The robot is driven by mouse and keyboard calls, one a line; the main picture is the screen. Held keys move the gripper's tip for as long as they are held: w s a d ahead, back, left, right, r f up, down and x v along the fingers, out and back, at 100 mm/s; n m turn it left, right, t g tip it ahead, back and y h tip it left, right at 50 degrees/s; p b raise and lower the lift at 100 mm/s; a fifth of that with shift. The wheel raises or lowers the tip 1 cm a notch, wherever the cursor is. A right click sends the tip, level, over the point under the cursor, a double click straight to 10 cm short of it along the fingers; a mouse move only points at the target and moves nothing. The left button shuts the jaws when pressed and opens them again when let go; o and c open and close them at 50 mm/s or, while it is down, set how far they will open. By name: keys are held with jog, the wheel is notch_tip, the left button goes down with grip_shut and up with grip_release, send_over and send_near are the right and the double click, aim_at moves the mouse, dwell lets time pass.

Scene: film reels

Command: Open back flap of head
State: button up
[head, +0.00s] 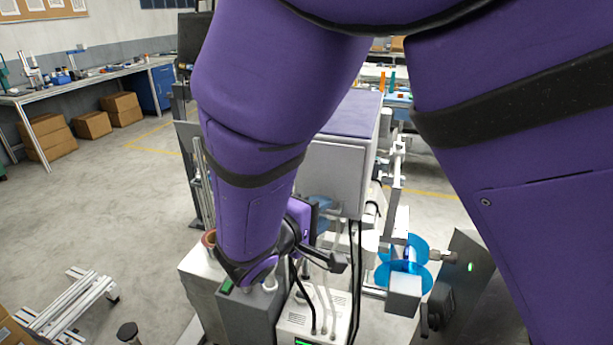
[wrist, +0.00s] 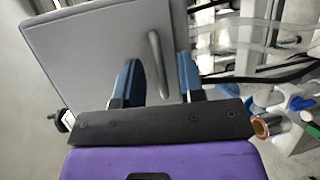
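The head is a light grey box (head: 336,172) with a purple top, partly hidden behind my arm in the head view. In the wrist view a flat grey panel (wrist: 95,55) fills the upper left, with an upright bar handle (wrist: 158,62) near its right side. I take this panel to be the flap. My gripper (wrist: 160,72) is open, with one blue finger on each side of the handle. The handle appears between the fingers, with gaps on both sides, and I cannot tell the depth. In the head view my gripper (head: 324,214) is by the box's lower edge.
Grey machine boxes (head: 250,308) and cables stand below my gripper. Blue reels (head: 403,265) are on the right of the machine. An aluminium frame (head: 75,305) lies on the floor at lower left. The floor at left is mostly clear, before a workbench (head: 90,85) and cartons.

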jog(key=shift+c, duration=0.5)
grip_shut()
jog(key=shift+s, duration=0.1)
jog(key=shift+s+a+r+g+y, duration=0.25)
jog(key=shift+s+r+g+y, duration=0.2)
jog(key=shift+s+g, duration=0.2)
jog(key=s+a+r+n+g+y, duration=0.2)
jog(key=s+r+g+y, duration=0.1)
jog(key=s+r+g, duration=0.3)
jog(key=shift+s+a+r+n+g+y, duration=0.15)
jog(key=shift+r+n+g+y, duration=0.2)
jog(key=shift+r, duration=1)
